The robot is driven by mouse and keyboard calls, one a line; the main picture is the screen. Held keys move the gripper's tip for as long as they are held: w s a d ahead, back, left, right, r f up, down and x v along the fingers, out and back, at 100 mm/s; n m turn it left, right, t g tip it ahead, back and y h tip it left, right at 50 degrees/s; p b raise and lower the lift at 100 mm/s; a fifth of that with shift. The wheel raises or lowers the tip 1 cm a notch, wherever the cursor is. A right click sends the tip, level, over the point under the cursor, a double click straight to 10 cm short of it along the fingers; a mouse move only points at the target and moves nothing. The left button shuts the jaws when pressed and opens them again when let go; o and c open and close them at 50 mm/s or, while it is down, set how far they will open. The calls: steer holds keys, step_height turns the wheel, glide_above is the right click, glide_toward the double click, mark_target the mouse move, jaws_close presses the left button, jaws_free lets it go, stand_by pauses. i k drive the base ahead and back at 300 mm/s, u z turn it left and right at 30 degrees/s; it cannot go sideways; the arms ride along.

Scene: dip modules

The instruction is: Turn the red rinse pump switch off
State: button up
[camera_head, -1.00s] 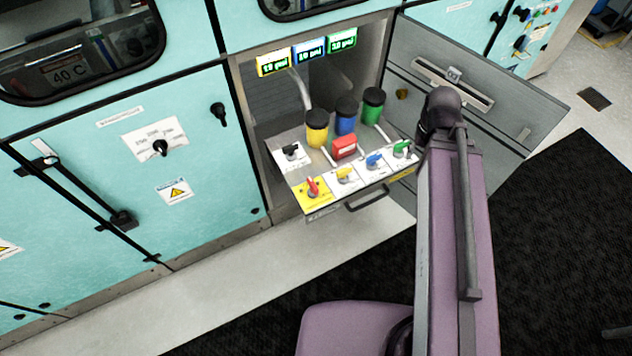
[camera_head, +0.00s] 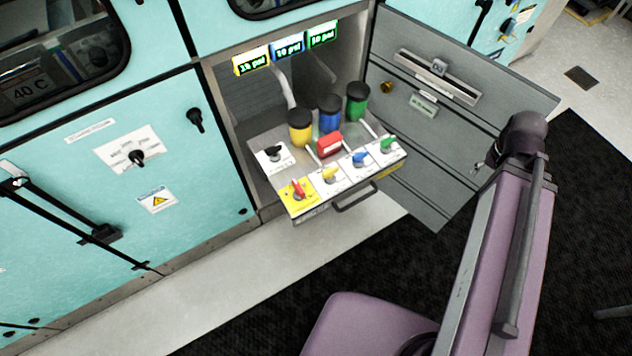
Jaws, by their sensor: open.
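The red switch (camera_head: 298,189) sits on a yellow plate at the front left corner of the pulled-out drawer (camera_head: 311,214). Its handle leans toward the upper left; its label is too small to read. Beside it along the front are a yellow switch (camera_head: 329,174), a blue switch (camera_head: 360,159) and a green switch (camera_head: 388,144). A black switch (camera_head: 273,153) is behind it on a white plate. My arm is at the right, well apart from the drawer. My gripper cannot be made out, as it is hidden behind the arm's dark end joint.
Yellow (camera_head: 300,131), blue (camera_head: 330,118) and green (camera_head: 357,106) black-capped containers and a red box (camera_head: 329,145) stand on the drawer. A grey door (camera_head: 420,150) hangs open on its right. Lit displays (camera_head: 288,46) are above. Floor in front is clear.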

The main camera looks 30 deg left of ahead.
mark_target(299, 191)
steer(key=z, duration=1.1)
steer(key=k, duration=1.15)
steer(key=u, duration=1.85)
